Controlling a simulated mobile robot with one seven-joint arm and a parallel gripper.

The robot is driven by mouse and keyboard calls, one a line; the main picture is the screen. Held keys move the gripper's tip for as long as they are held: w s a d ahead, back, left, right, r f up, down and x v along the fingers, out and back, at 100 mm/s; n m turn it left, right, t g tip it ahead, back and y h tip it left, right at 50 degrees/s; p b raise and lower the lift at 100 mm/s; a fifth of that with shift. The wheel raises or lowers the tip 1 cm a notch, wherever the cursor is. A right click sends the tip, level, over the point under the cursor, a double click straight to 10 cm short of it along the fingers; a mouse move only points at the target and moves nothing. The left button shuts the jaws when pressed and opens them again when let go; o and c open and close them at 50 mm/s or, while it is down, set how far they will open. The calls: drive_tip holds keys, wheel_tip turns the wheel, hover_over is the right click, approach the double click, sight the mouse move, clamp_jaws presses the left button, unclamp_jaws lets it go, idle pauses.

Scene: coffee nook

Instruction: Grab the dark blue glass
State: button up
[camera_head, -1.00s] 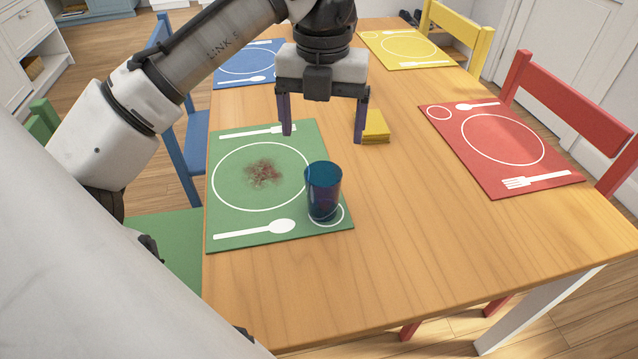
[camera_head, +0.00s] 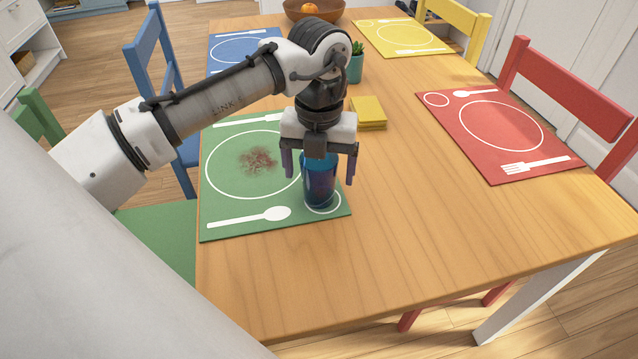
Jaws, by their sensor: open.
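The dark blue glass (camera_head: 319,185) stands upright on the front right part of the green placemat (camera_head: 222,225), by the small printed circle. My gripper (camera_head: 320,178) points down over the glass, with one finger to its left and one to its right. The fingers are open and spread wider than the glass, and a gap shows on each side. The palm hides the glass's rim. I cannot tell exactly how the fingers line up with the glass in depth.
A reddish-brown stain (camera_head: 258,160) marks the green placemat. A yellow stack (camera_head: 368,112), a small potted plant (camera_head: 356,65) and a bowl (camera_head: 314,12) with an orange fruit stand farther back. A red placemat (camera_head: 490,140) lies at right. The table's front right is bare.

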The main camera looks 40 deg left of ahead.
drive_tip(key=shift+f, duration=0.2)
drive_tip(key=c, duration=1.2)
drive_tip(key=shift+r, duration=0.1)
